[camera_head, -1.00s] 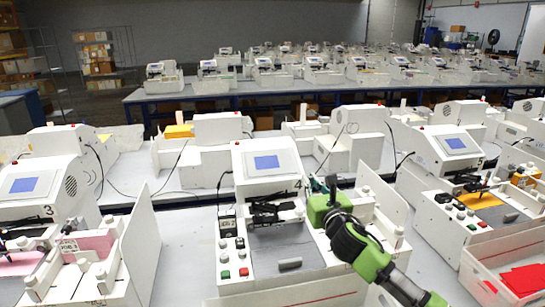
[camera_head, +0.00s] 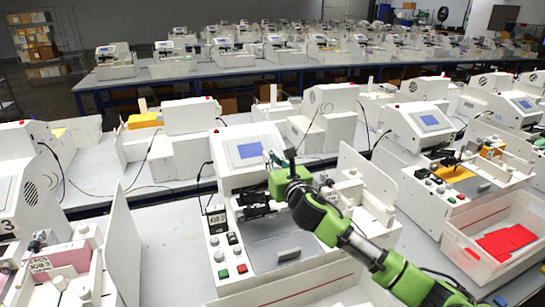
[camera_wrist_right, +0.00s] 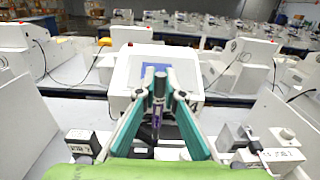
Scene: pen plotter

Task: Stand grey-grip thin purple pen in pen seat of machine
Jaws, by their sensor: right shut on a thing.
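The machine (camera_head: 243,176) is white with a blue screen and a grey bed, in the middle of the head view. My right gripper (camera_wrist_right: 159,88) is shut on a thin dark purple pen (camera_wrist_right: 157,118), which stands roughly upright between the teal fingers in the wrist view. The pen seat cannot be made out, and I cannot tell whether the pen touches the machine. My left gripper is not in view.
Similar machines stand left and right, one with a yellow sheet (camera_head: 450,173). A clear bin (camera_head: 470,262) with red pieces is at the right. A white upright panel (camera_head: 366,182) stands right of my arm. A grey block (camera_head: 289,254) lies on the machine's bed.

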